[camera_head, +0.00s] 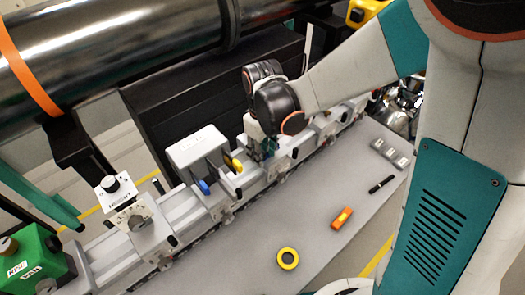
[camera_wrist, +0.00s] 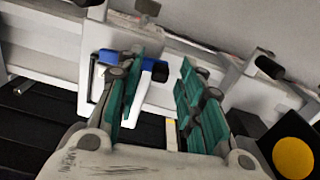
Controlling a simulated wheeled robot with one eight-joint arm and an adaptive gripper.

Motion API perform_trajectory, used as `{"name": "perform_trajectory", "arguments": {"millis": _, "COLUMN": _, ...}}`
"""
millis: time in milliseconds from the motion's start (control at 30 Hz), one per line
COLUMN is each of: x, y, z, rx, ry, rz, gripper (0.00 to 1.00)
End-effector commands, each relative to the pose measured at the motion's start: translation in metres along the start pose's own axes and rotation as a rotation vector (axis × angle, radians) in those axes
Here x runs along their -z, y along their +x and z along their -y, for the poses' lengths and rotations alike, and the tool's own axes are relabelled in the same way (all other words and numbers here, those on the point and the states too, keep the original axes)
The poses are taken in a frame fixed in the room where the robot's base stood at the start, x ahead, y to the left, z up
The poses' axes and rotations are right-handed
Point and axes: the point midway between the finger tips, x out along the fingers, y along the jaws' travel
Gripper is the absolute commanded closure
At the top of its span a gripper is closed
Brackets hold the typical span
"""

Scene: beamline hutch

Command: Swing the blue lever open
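In the head view a blue lever tab (camera_head: 204,187) shows at the front of a white box-shaped mount (camera_head: 197,146) on the rail. My gripper (camera_head: 263,150) is low over the rail, to the right of that mount. In the wrist view my gripper (camera_wrist: 160,66) is open, its two teal-padded fingers apart. A blue bar (camera_wrist: 108,57) with a dark end lies beyond the fingertips on a white frame. The left finger crosses in front of the bar and hides part of it. I cannot tell whether they touch, or whether this bar is the same blue tab.
A yellow tab (camera_head: 237,165) sits between the blue tab and my gripper. A yellow disc (camera_wrist: 293,158) shows lower right in the wrist view. A tape roll (camera_head: 288,258), an orange tool (camera_head: 341,218) and a black pen (camera_head: 381,184) lie on the grey table. A large dark pipe (camera_head: 120,40) runs behind.

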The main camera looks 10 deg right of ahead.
Motion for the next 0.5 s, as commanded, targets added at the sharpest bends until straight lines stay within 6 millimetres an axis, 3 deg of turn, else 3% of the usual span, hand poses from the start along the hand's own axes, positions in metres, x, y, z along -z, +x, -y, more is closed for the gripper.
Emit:
{"name": "perform_trajectory", "arguments": {"millis": 33, "x": 0.0, "y": -0.0001, "z": 0.0, "rx": 0.0, "ry": 0.0, "rz": 0.0, "gripper": 0.76}}
{"name": "perform_trajectory", "arguments": {"millis": 133, "x": 0.0, "y": -0.0001, "z": 0.0, "rx": 0.0, "ry": 0.0, "rz": 0.0, "gripper": 0.99}}
{"name": "perform_trajectory", "arguments": {"millis": 500, "x": 0.0028, "y": 0.0006, "z": -0.0002, "rx": 0.0, "ry": 0.085, "rz": 0.0, "gripper": 1.0}}
